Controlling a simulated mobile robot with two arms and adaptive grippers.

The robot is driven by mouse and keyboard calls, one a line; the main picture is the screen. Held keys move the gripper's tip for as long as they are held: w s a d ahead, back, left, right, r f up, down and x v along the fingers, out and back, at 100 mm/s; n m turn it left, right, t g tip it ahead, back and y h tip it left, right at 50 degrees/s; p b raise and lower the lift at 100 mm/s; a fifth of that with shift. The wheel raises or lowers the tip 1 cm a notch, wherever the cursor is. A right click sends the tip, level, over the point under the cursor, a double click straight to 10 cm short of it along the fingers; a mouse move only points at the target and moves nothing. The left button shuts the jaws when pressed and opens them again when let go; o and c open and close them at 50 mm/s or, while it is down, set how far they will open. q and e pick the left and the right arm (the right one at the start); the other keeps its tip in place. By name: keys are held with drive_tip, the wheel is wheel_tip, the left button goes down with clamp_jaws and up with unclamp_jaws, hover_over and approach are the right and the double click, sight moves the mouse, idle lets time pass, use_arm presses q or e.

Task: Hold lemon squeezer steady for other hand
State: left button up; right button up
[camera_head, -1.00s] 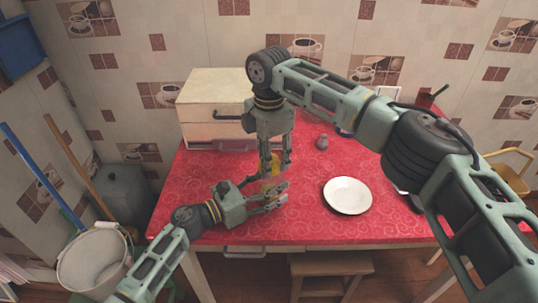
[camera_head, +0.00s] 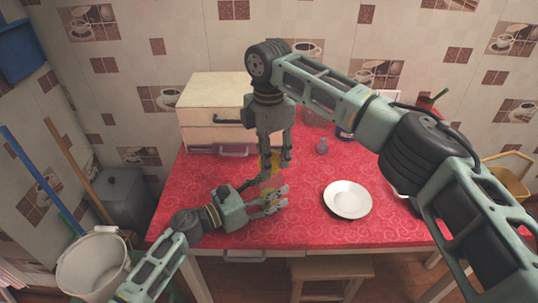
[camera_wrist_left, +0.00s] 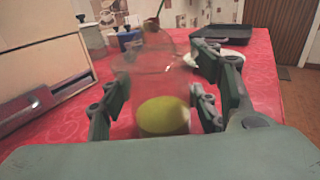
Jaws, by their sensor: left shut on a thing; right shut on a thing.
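My left gripper (camera_head: 276,199) is low over the front left of the table. In the left wrist view its fingers (camera_wrist_left: 158,105) stand on both sides of a clear, see-through body (camera_wrist_left: 150,70), which looks like the lemon squeezer. A yellow-green lemon (camera_wrist_left: 163,115) shows low between those fingers, in or behind the clear body; I cannot tell which. My right gripper (camera_head: 276,165) points down just above the left one. A yellow thing (camera_head: 267,163), probably a lemon, shows at its fingertips, partly hidden. The clear squeezer is hard to make out in the head view.
A white plate (camera_head: 347,199) lies to the right on the red tablecloth (camera_head: 310,224). A small grey bottle (camera_head: 321,146) stands behind it. A cream drawer box (camera_head: 215,100) is at the back left. A stool (camera_head: 330,268) stands before the table.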

use_arm(q)
drive_tip(key=shift+f, duration=0.1)
use_arm(e)
drive_tip(key=shift+f, duration=0.45)
drive_tip(key=shift+f, duration=0.65)
drive_tip(key=shift+r, duration=1)
drive_tip(key=shift+r, duration=1.45)
